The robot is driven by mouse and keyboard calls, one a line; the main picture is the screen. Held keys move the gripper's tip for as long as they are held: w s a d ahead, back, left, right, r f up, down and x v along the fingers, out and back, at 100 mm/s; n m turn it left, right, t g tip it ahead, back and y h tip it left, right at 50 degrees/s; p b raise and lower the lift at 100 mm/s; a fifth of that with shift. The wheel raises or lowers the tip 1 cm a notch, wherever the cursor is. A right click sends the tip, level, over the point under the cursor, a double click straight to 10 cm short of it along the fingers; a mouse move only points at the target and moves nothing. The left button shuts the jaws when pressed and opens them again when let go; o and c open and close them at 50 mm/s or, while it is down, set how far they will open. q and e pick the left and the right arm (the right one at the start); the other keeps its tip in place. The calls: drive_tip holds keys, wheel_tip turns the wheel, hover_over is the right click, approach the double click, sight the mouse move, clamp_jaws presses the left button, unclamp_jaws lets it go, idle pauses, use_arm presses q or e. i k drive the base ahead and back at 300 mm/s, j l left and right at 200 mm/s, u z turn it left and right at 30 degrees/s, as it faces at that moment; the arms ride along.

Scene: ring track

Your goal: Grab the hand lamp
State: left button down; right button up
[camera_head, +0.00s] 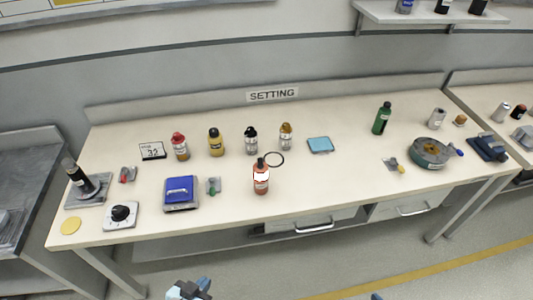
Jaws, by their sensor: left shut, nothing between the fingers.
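I cannot pick out a hand lamp with certainty. The likeliest is a dark upright cylinder (76,176) with a pale label, on a grey square base (93,193) at the table's left end. My left gripper (189,287) is at the bottom edge, in front of and below the table, shut and empty, apart from everything on the table. A small blue bit at the bottom edge (376,297) may be my right gripper; its fingers are hidden.
The long cream table (330,180) carries several bottles along its middle, a blue box-like device (181,193), a black-knobbed dial box (122,215), and a round green-grey device (430,153). A red-brown bottle (261,180) stands near the front edge. Drawers (310,222) hang below.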

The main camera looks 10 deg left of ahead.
sight(261, 174)
drive_tip(key=i+l, duration=0.55)
drive_tip(key=i+l+u, duration=0.15)
drive_tip(key=u, duration=0.2)
drive_tip(key=i+l+u, duration=0.1)
drive_tip(key=u, duration=0.3)
drive_tip(key=l+u, duration=0.35)
drive_tip(key=i, duration=0.05)
